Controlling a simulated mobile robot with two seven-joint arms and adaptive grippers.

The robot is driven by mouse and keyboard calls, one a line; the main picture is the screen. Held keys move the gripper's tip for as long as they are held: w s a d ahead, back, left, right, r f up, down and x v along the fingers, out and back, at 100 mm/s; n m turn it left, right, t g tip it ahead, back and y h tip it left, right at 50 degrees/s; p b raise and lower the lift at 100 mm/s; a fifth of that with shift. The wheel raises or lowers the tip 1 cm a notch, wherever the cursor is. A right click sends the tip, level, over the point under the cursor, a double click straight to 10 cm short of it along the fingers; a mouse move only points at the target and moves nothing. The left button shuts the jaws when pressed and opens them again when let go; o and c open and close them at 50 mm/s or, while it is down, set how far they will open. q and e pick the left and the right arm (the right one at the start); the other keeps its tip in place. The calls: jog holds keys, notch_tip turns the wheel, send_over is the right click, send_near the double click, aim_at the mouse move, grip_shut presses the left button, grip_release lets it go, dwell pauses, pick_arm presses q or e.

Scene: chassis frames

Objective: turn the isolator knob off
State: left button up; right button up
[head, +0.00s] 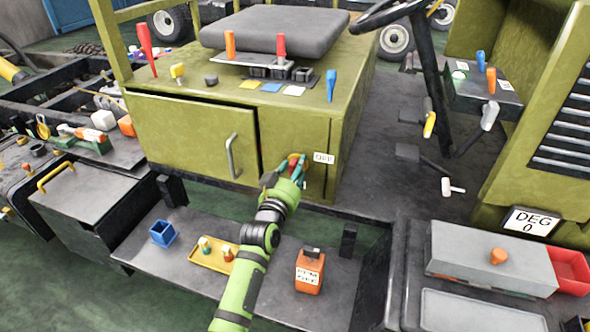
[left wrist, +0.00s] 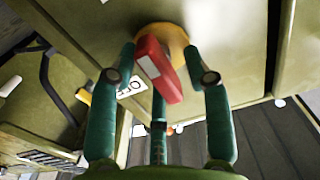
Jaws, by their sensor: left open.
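The isolator knob (left wrist: 168,84) shows in the left wrist view as a red bar handle with a white patch, on a round yellow base (left wrist: 163,38). It sits on the olive panel, and in the head view the knob (head: 295,158) is mostly hidden by my gripper. An OFF label (head: 324,158) is to its right; the label (left wrist: 131,88) also shows in the left wrist view. My left gripper (head: 291,172) is open, with its green fingers spread around the red handle. I cannot tell whether they touch it. My right gripper is not in view.
A cabinet door (head: 195,135) with a grey handle is left of the knob. Below is a dark tray holding a blue box (head: 163,233), a yellow tray (head: 196,257) and an orange block (head: 309,275). A sign (head: 530,222) reads DEG 0.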

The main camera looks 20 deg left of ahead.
pick_arm(q)
grip_shut()
jog(key=shift+r+n, duration=0.1)
jog(key=shift+n, duration=0.3)
jog(key=n+p, duration=0.2)
jog(key=shift+a+r+n, duration=0.1)
jog(key=shift+n, duration=0.3)
jog(key=n+p, duration=0.1)
jog(key=n, duration=0.3)
jog(key=shift+a+n, duration=0.15)
jog(key=shift+n, duration=0.15)
jog(key=n+p, duration=0.1)
jog(key=n, duration=0.3)
jog(key=shift+a+n, duration=0.15)
jog(key=shift+n, duration=0.15)
jog(key=n, duration=0.5)
jog(key=shift+a+f, duration=0.15)
jog(key=shift+f, duration=0.05)
